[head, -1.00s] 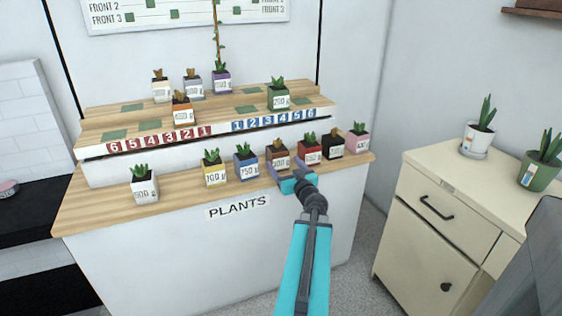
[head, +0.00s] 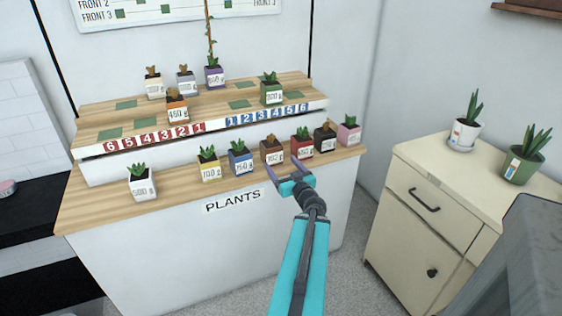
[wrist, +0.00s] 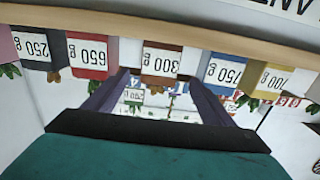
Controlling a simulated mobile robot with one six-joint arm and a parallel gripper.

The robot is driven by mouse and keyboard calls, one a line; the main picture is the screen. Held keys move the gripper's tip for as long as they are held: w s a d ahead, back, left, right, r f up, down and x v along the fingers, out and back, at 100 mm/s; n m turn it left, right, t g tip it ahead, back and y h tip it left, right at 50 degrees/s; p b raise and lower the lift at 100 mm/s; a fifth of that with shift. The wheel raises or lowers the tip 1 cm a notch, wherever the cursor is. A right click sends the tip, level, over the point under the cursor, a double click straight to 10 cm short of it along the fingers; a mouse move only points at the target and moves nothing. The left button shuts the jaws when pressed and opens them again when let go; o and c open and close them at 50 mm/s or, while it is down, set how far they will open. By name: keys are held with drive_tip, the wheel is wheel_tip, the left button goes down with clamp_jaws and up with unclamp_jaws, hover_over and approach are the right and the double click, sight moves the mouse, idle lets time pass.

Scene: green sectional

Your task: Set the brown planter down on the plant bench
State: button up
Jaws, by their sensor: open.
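The brown planter (head: 271,155), with a small plant and a 300 g label, stands upright on the lower front ledge of the plant bench (head: 100,203). It is between a blue planter (head: 241,162) and a red planter (head: 302,149). My gripper (head: 287,170) is open and empty just in front of the brown planter, apart from it. In the wrist view, which looks upside down, the brown planter (wrist: 162,59) shows between and beyond the two spread fingers.
A yellow planter (head: 210,172) and a white planter (head: 142,187) stand further left on the ledge, black (head: 325,144) and pink (head: 348,136) ones to the right. More planters stand on the raised, numbered shelf. A cream cabinet (head: 420,230) with two potted plants is at right.

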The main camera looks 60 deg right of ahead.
drive_tip(key=shift+s+a+p, duration=0.3)
drive_tip(key=shift+s+p, duration=0.1)
drive_tip(key=shift+p, duration=1)
drive_tip(key=shift+s, duration=0.1)
